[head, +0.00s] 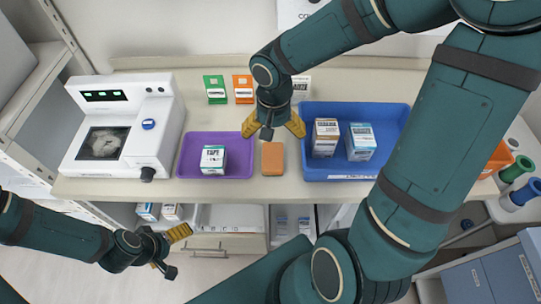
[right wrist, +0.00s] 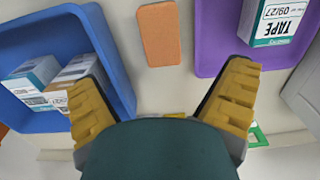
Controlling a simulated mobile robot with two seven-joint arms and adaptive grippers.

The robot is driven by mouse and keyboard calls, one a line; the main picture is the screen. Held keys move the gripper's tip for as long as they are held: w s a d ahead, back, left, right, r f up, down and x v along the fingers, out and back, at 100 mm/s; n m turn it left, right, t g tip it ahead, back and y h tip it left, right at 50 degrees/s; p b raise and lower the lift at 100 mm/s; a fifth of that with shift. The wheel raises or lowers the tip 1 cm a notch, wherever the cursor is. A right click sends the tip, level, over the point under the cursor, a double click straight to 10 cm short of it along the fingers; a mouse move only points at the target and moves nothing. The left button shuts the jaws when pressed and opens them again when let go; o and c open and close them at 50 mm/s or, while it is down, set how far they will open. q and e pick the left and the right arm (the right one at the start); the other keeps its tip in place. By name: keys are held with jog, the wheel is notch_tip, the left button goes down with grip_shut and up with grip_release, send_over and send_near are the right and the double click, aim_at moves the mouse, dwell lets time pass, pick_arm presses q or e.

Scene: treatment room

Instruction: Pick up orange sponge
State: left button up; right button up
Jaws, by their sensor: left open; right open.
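The orange sponge (head: 273,158) lies flat on the counter between the purple tray (head: 184,165) and the blue tray (head: 390,119). It also shows in the right wrist view (right wrist: 159,34), at the top, ahead of the gap between the fingers. My right gripper (head: 272,127) is open with yellow fingers spread, above the counter just behind the sponge; it appears empty and apart from it. In the right wrist view, both fingers of the right gripper (right wrist: 163,100) are in sight. My left gripper (head: 172,249) is open and empty, low in front of the counter's left part.
The purple tray holds a tape box (head: 213,160). The blue tray holds two boxes, one brown (head: 325,139) and one blue (head: 361,142). A white device (head: 125,125) stands at left. Green (head: 215,89) and orange (head: 243,89) packets lie behind. Bottles (head: 518,170) stand at right.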

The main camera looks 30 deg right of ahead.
aim_at(273, 156)
jog(key=f, duration=0.3)
jog(key=f+b, duration=0.1)
jog(key=f, duration=0.3)
jog(key=f+b, duration=0.1)
jog(key=f, duration=0.2)
jog(key=shift+w+d+f, duration=0.1)
jog(key=shift+w+f, duration=0.15)
jog(key=shift+f, duration=0.05)
jog(key=c, duration=0.8)
